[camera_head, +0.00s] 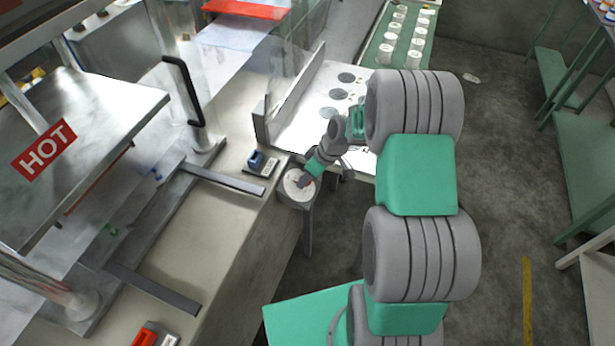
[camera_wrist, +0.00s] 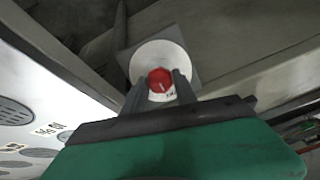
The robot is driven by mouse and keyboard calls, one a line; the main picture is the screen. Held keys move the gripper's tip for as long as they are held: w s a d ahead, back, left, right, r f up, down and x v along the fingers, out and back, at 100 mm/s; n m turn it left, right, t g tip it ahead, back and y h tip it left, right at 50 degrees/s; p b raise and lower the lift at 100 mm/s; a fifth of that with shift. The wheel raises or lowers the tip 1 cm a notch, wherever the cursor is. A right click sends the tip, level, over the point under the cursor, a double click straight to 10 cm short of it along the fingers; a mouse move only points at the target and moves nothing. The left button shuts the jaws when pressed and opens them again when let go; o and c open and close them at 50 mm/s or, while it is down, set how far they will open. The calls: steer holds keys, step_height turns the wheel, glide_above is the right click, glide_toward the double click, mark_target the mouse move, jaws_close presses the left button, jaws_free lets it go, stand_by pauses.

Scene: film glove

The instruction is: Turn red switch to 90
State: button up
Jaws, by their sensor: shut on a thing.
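The red switch (camera_wrist: 160,80) is a round knob on a white round dial plate (camera_wrist: 158,58), seen in the wrist view. A pale pointer mark shows on the knob; most dial numbers cannot be read. My gripper (camera_wrist: 159,87) has its two dark fingers on either side of the red knob, shut on it. In the head view my gripper (camera_head: 305,181) reaches down to the dial (camera_head: 292,190) on a grey post at the table corner, and the knob is mostly hidden behind it.
A blue switch box (camera_head: 262,164) sits on the bench near the dial. A press with a HOT sign (camera_head: 43,149) stands at the left. A red switch box (camera_head: 155,335) is at the bottom. A white panel with grey discs (camera_head: 338,94) lies behind my gripper.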

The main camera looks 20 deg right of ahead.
jaws_close()
steer(key=shift+m, duration=0.3)
steer(key=m+b, duration=0.1)
steer(key=m, duration=0.2)
steer(key=shift+w+d, duration=0.1)
steer(key=m+y, duration=0.1)
steer(key=m, duration=0.3)
steer(key=shift+m, duration=0.3)
steer(key=m, duration=0.5)
steer(key=shift+d+y+p, duration=0.15)
steer(key=shift+y+p, duration=0.15)
steer(key=shift+p, duration=0.1)
steer(key=shift+f+m+p, duration=0.1)
steer(key=shift+m+p, duration=0.35)
steer(key=shift+m, duration=1.75)
